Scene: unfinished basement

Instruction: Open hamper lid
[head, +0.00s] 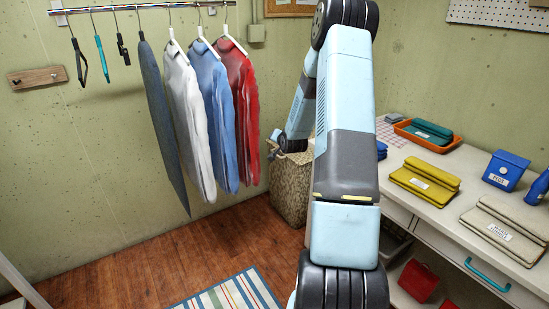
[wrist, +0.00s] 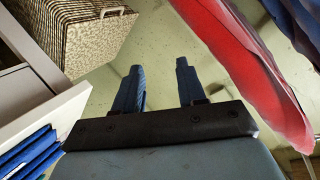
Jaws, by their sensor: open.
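The hamper (head: 290,190) is a tan, woven-patterned box on the floor by the back wall, between the hanging clothes and the white desk. My arm covers its right side and part of its top in the head view. In the wrist view the hamper (wrist: 72,35) is at the upper left, with a small handle (wrist: 113,12) along its edge. My gripper (wrist: 158,80) is open, with its two blue-tipped fingers apart and nothing between them. The fingers are to the right of the hamper in that view and do not appear to touch it. I cannot tell whether the lid is fully closed.
A red shirt (head: 238,105) hangs with blue and white ones on a rail left of the hamper; it is close to my fingers in the wrist view. The white desk (head: 455,170) holds folded cloths and a blue bin (head: 505,170). A striped rug (head: 232,292) lies in front.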

